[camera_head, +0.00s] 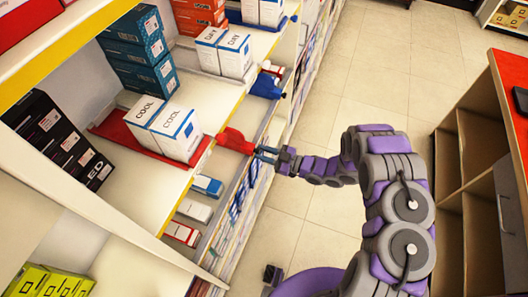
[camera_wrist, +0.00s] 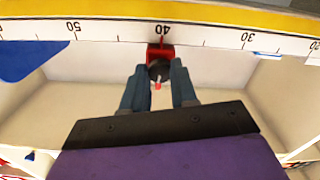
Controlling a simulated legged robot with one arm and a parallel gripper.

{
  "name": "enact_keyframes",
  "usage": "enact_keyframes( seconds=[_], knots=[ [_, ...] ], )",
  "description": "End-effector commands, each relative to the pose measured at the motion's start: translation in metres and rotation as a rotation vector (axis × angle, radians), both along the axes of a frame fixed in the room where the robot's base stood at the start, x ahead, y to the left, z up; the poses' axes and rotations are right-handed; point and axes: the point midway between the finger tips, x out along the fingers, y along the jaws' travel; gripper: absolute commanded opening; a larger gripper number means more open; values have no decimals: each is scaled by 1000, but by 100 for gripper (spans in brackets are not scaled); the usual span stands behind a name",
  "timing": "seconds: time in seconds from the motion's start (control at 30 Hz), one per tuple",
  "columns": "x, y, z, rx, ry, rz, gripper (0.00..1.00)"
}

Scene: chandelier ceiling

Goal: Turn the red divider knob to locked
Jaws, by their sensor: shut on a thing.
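The red divider (camera_head: 150,142) runs along a white shelf under two white "COOL" boxes. Its red front part (camera_head: 235,141) sticks out past the shelf edge. In the wrist view, a red housing (camera_wrist: 160,50) sits by the ruler strip, with a dark round knob (camera_wrist: 159,69) below it bearing a small light and red mark. My gripper (camera_head: 262,152) reaches the divider's front from the right. In the wrist view, my gripper's two fingers (camera_wrist: 159,74) stand on either side of the knob, shut on it. The fingers partly hide the knob's sides, and I cannot read its locked position.
A blue divider front (camera_head: 266,86) sticks out farther along the shelf, beside white "DAY" boxes (camera_head: 224,52). Small cartons lie on the shelf below. A red-topped counter (camera_head: 508,85) stands right, with open tiled floor (camera_head: 345,95) between.

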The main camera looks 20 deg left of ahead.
Motion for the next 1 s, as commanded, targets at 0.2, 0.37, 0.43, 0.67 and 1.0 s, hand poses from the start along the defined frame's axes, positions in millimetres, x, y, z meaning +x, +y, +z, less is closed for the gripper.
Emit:
enact_keyframes(
  seconds=[0.2, 0.37, 0.43, 0.67, 1.0],
  knots=[
    [0, 0, 2, 17, 186, 0, 0],
    [0, 0, 2, 28, 339, 0, 0],
    [0, 0, 2, 33, 406, 0, 0],
    [0, 0, 1, 49, 623, 0, 0],
    [1, 0, 1, 75, 944, -2, 0]
  ],
)
